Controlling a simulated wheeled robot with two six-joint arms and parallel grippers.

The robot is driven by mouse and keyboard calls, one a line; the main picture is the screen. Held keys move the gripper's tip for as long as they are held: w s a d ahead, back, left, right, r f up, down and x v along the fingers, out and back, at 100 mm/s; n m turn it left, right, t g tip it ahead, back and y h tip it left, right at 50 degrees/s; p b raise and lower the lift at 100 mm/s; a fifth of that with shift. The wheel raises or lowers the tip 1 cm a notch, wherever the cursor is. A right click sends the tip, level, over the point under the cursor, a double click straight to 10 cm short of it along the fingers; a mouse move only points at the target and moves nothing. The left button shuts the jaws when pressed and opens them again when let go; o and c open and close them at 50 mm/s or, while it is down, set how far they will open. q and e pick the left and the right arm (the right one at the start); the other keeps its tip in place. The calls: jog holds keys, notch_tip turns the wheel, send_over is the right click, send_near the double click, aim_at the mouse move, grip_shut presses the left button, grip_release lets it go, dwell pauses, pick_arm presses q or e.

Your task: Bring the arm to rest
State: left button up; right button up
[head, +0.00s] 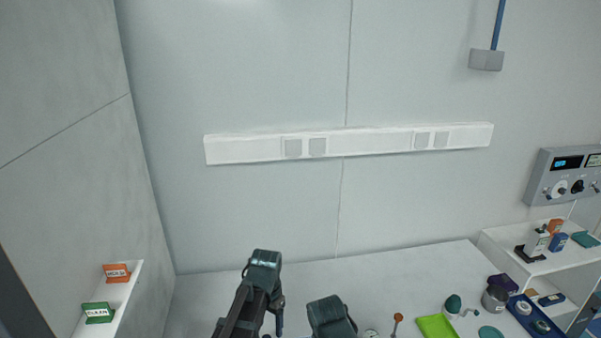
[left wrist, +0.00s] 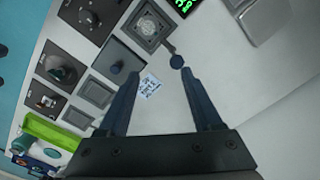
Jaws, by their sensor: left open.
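My left gripper (left wrist: 160,77) shows in the left wrist view with its two dark fingers spread apart. Nothing is held between them. Beyond the fingers lies a pale surface with a small printed label (left wrist: 149,84). A small dark blue round knob (left wrist: 177,61) appears close to the right fingertip; I cannot tell whether they touch. In the head view, dark links of my own arm rise from the bottom edge in front of the white table (head: 390,268). The fingers are hard to make out there. My right gripper is not seen.
A green tray (head: 436,326) and white shelf (head: 495,241) are at the right in the head view. The table's back left is clear.

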pick_arm(q)
jog(key=s+d+f+n+b, duration=0.1)
jog(key=s+d+f+b, duration=0.1)
jog(key=s, duration=0.5)
jog(key=s+d+f+n+y+b, duration=0.1)
jog(key=s+d+f+b, duration=0.1)
jog(key=s+f+b, duration=0.2)
jog(key=s+f, duration=0.2)
jog(key=s, duration=0.1)
jog(key=shift+d+f+b, duration=0.15)
jog(key=shift+f+b, duration=0.1)
jog(key=shift+b, duration=0.15)
jog(key=shift+s, duration=0.1)
